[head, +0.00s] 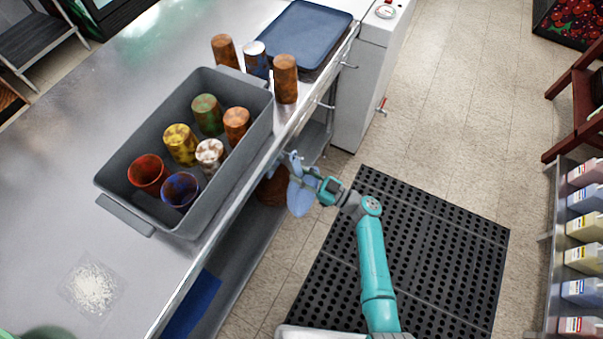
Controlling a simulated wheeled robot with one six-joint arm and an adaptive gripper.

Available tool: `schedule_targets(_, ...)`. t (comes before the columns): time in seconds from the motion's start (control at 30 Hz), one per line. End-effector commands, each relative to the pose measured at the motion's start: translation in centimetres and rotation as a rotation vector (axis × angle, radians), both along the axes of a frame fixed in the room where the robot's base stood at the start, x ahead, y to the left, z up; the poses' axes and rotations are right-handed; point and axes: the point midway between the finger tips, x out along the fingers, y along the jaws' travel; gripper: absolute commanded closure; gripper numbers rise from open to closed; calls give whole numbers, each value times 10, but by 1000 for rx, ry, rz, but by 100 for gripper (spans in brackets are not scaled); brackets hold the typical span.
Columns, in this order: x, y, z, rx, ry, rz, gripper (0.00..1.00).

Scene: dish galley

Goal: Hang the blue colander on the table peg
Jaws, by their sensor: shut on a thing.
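The blue colander (301,197) is beside the front edge of the metal table, tilted so that I see it nearly edge-on. My gripper (318,183) is shut on it at its right side. Thin pegs stick out from the table's front edge; one peg (348,65) is near the blue tray and another peg (325,104) is nearer to me. The colander is close to the table edge below these pegs. I cannot tell whether it touches a peg, as the contact area is small and partly hidden.
A reddish-brown round thing (272,188) is just left of the colander, under the table edge. A grey tub (115,190) of several cups stands on the table, with more cups and a blue tray (305,35) beyond. A black mat (440,250) covers the floor at right.

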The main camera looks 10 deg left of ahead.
Motion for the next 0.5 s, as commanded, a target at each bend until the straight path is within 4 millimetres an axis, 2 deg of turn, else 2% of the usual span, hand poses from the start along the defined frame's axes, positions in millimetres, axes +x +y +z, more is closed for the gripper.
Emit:
schedule_targets(0.43, 0, 0, 0, 0, 0, 0, 100)
schedule_targets(0.47, 0, 0, 0, 0, 0, 0, 65)
schedule_targets(0.5, 0, 0, 0, 0, 0, 0, 55)
